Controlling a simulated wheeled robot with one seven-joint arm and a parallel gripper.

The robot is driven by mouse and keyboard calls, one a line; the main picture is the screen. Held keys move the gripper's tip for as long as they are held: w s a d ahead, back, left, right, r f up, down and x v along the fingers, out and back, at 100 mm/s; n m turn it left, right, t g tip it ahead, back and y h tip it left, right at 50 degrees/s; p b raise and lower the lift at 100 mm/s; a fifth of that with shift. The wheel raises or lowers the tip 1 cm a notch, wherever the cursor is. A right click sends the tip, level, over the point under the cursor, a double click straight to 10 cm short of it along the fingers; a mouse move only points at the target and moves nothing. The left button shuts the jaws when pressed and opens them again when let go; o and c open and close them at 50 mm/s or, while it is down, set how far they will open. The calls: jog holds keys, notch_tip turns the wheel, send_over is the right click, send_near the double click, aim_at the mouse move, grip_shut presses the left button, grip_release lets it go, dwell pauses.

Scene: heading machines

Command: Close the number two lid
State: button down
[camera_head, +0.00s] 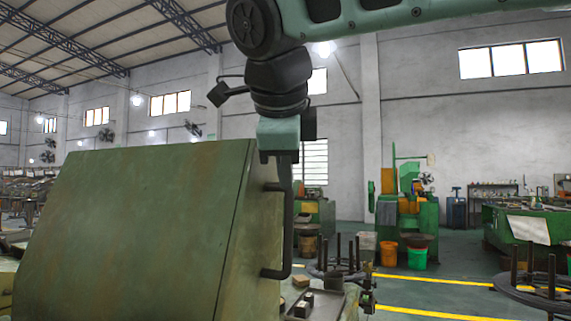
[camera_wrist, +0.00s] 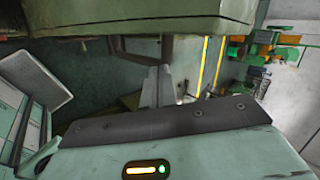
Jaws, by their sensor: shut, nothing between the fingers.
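A large green machine lid (camera_head: 130,225) fills the left of the head view, with a slanted front face and a narrower right side. A dark bar handle (camera_head: 287,225) stands out from its right side. No number can be read on it. My gripper (camera_head: 279,158) points down at the upper end of the handle, close to the lid's top right edge. Its fingers are shut and empty; whether they touch the handle is unclear. In the wrist view, the fingers (camera_wrist: 157,88) show below the lid's green edge (camera_wrist: 130,22), next to a dark bar.
Round racks with upright dark posts (camera_head: 338,265) stand on the floor right of the lid. Green machines (camera_head: 405,205), an orange bucket (camera_head: 388,253) and a green bucket (camera_head: 417,258) are farther back. Yellow-lined floor lies open between them.

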jog(key=shift+w+f, duration=0.1)
jog(key=shift+w, duration=0.15)
jog(key=shift+w, duration=0.1)
